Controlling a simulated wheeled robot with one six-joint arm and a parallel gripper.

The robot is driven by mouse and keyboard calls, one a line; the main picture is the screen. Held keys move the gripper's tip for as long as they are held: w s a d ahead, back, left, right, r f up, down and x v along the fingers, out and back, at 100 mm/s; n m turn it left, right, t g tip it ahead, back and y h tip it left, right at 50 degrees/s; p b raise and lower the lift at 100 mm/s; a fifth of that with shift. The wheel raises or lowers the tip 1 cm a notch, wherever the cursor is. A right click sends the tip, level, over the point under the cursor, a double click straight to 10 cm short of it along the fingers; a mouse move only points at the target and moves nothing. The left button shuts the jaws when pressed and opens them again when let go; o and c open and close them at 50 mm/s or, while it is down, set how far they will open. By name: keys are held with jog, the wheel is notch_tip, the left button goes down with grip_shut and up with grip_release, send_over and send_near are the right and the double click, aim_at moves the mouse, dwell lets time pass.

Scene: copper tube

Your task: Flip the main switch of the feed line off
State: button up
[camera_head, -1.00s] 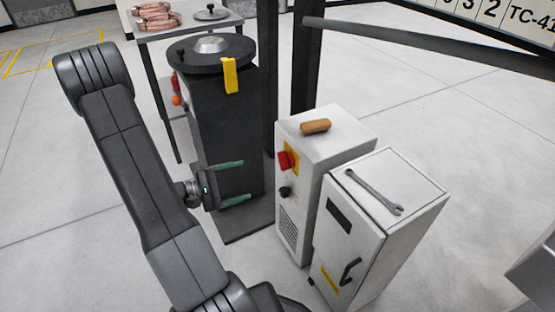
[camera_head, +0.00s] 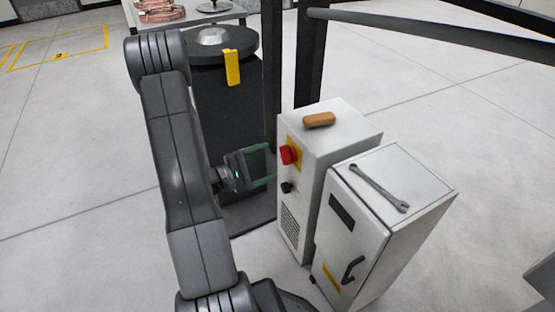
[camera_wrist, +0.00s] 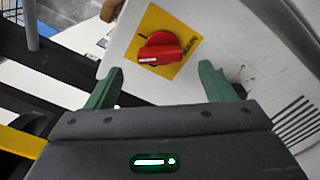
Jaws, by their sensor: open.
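The red rotary main switch (camera_head: 289,154) sits on a yellow plate on the front of a white cabinet (camera_head: 345,125). In the wrist view the red switch (camera_wrist: 160,48) shows close up on its yellow plate (camera_wrist: 178,28), beyond and between my fingertips. A pale mark shows on the left end of its handle. My gripper (camera_head: 268,163) is open and empty, with green fingers pointing at the cabinet front. In the wrist view its fingertips (camera_wrist: 160,72) stand apart, short of the switch. A black knob (camera_head: 287,187) is below the switch.
A brown handle-like block (camera_head: 319,120) lies on the cabinet top. A second white cabinet (camera_head: 400,185) with a wrench (camera_head: 378,188) on it stands beside it. A black pedestal (camera_head: 225,110) and dark posts (camera_head: 309,60) stand behind my gripper.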

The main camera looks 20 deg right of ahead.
aim_at(287, 155)
jog(key=shift+w+d+b, duration=0.15)
jog(key=shift+d+b, duration=0.15)
jog(key=shift+d, duration=1.95)
jog(key=c, duration=1)
